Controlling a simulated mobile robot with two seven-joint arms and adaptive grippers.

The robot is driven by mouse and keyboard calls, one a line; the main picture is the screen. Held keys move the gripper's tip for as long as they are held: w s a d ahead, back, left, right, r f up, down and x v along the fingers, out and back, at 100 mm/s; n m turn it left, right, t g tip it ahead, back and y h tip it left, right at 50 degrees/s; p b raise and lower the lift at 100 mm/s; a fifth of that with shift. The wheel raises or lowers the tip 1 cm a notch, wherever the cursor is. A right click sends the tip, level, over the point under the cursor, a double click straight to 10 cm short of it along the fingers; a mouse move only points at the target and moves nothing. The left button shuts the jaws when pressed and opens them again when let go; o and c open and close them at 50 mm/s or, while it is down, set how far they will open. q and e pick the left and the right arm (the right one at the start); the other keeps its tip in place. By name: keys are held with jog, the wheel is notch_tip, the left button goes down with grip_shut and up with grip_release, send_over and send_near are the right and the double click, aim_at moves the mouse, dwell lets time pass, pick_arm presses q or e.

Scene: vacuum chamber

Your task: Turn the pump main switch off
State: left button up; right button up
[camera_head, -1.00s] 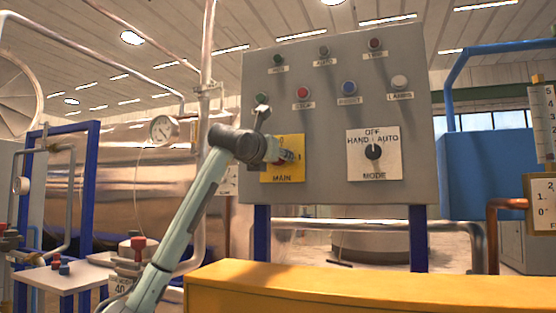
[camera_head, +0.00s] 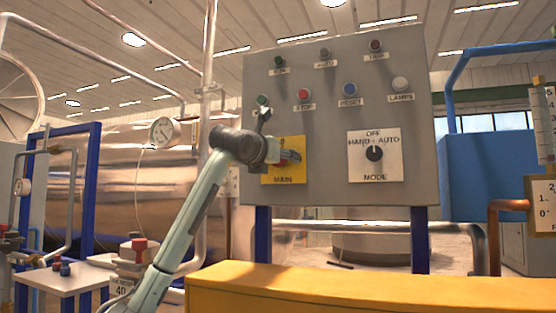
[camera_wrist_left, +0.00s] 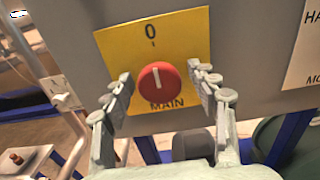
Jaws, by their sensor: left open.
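The pump main switch is a round red knob (camera_wrist_left: 163,88) on a yellow plate (camera_wrist_left: 192,50) marked 0 and MAIN. In the left wrist view its white line points up, roughly toward the 0. The yellow plate also shows in the head view (camera_head: 283,177), where my arm hides much of it. My left gripper (camera_head: 289,156) is at the plate, in front of the knob. In the left wrist view its fingers are open, one on each side of the knob, with gaps visible. My right gripper is not in view.
The grey panel (camera_head: 330,190) also bears a MODE selector (camera_head: 374,153), a red STOP button (camera_head: 304,93) and a blue RESET button (camera_head: 349,89). A yellow cabinet (camera_head: 370,285) stands low in front. A pressure gauge (camera_head: 163,131) is left of the panel.

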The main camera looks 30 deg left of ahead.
pick_arm(q)
jog(key=v, duration=1.2)
jog(key=shift+r, duration=0.1)
